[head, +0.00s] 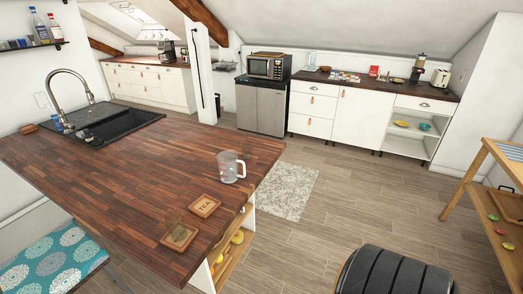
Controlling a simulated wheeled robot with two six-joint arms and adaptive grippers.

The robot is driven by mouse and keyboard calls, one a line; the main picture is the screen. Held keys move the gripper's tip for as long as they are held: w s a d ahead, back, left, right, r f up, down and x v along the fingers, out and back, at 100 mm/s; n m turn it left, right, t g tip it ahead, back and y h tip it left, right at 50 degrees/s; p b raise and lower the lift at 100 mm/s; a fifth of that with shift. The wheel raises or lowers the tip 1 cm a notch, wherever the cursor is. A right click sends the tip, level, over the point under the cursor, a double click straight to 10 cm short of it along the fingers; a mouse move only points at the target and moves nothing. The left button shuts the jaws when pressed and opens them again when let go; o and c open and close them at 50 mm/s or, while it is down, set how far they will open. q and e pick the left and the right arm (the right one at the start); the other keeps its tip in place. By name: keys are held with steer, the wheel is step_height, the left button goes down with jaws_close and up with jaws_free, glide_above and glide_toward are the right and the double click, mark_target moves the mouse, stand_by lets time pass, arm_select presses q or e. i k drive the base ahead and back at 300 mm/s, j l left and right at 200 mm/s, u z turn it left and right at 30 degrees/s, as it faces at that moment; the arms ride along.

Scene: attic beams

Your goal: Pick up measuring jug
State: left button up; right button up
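The measuring jug (229,168) is clear, with a pale handle on its right side. It stands upright near the right edge of the dark wood counter (110,180) in the head view. Neither of my grippers shows in this view.
Two square wooden coasters, one marked TEA (204,206) and one with a glass on it (179,237), lie nearer than the jug. A black sink (105,122) with a tall tap is at the far left. A patterned stool (50,262) stands at the near left. Floor (330,210) is open to the right.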

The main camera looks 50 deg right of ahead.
mark_target(227, 161)
steer(key=z, duration=1.2)
